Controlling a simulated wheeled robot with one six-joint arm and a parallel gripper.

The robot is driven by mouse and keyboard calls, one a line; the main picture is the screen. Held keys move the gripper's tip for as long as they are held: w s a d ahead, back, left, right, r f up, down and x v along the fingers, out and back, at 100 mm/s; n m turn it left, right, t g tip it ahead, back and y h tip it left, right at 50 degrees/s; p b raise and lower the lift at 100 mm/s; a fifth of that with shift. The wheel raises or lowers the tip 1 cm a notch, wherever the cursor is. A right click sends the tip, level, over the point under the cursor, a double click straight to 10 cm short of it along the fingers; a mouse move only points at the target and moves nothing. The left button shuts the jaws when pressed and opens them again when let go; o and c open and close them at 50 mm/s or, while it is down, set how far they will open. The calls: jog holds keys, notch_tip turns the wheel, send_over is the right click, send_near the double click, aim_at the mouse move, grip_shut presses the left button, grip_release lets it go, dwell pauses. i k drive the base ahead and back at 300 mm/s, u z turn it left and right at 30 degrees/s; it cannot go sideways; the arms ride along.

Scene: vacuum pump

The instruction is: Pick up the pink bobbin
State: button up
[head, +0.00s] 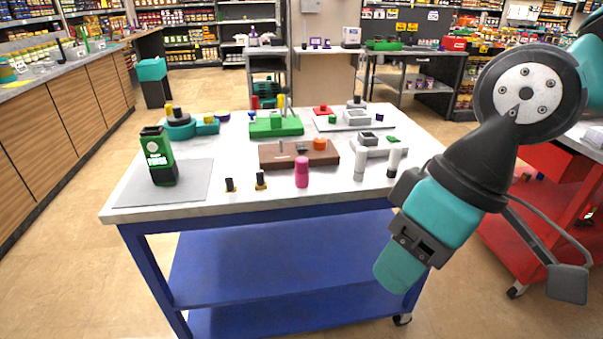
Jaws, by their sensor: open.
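The pink bobbin (301,172) stands upright near the front edge of the white-topped table, in front of the brown block. It is in plain view, with free table on its near side. My gripper (417,244) is at the lower right, at the end of my teal and dark arm, in front of the table's right part. It is open, with nothing seen between its jaws. It is well apart from the bobbin, to the right of it and lower in the picture. The fingers are small and dark, so their details are hard to make out.
A brown block (285,161) with an orange knob stands behind the bobbin. Two small black-and-yellow pieces stand left of it; white cylinders (360,163) stand right. A green device (159,157) stands on a grey mat (197,186). A green block (277,128) and teal part stand farther back.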

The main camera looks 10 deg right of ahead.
aim_at(302, 172)
jog(key=k, duration=0.65)
jog(key=u, duration=0.35)
jog(key=i, duration=1.55)
jog(key=z, duration=0.35)
